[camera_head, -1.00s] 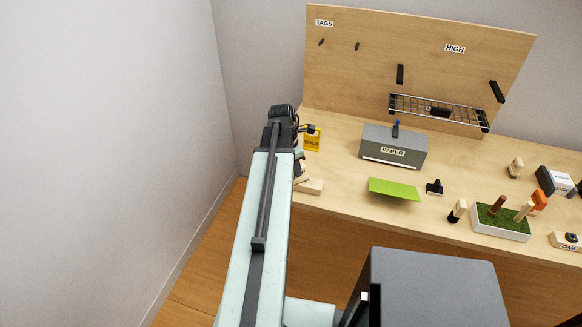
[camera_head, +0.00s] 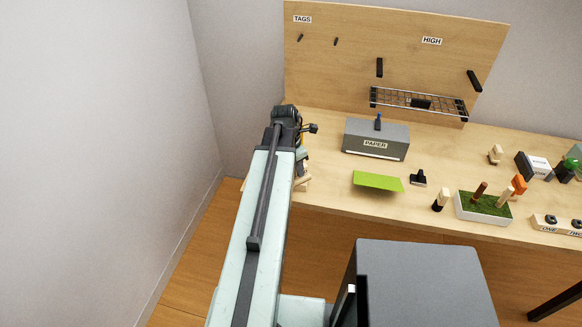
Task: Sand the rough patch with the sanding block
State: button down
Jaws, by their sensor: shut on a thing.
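My gripper (camera_head: 302,158) is at the end of my arm, over the left part of the workbench, and mostly hidden behind the arm. It is shut on a small pale wooden piece, which looks like the sanding block (camera_head: 303,169); only its edge shows. A pale wooden slab (camera_head: 303,184) lies on the bench right below, near the front edge, also mostly hidden by my arm. I cannot see a rough patch on it, or tell whether the block touches it.
A grey PAPER box (camera_head: 362,147), a green sheet (camera_head: 378,181) and a small black holder (camera_head: 418,178) stand to the right. Farther right is a white planter (camera_head: 470,210) with green turf and upright pieces. A wire rack (camera_head: 400,101) hangs on the back board.

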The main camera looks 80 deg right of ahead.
jog(key=shift+s+a, duration=0.1)
jog(key=shift+s, duration=0.35)
jog(key=shift+r, duration=0.1)
jog(key=shift+w+d+f, duration=0.1)
jog(key=shift+w+d, duration=0.05)
jog(key=shift+w, duration=0.8)
jog(key=shift+w+d+f, duration=0.1)
jog(key=shift+w, duration=0.85)
jog(key=shift+w+d+r, duration=0.1)
jog(key=shift+w+d, duration=0.05)
jog(key=shift+w, duration=1.05)
jog(key=shift+w+d+r, duration=0.1)
jog(key=shift+w+d, duration=0.1)
jog(key=shift+w, duration=0.95)
jog(key=shift+w+d, duration=0.15)
jog(key=shift+w, duration=1.05)
jog(key=shift+w+d+f, duration=0.1)
jog(key=shift+w, duration=0.8)
jog(key=shift+w+d+f, duration=0.1)
jog(key=shift+w, duration=0.8)
jog(key=shift+r, duration=0.15)
notch_tip(320, 180, up, 6)
jog(key=p, duration=0.6)
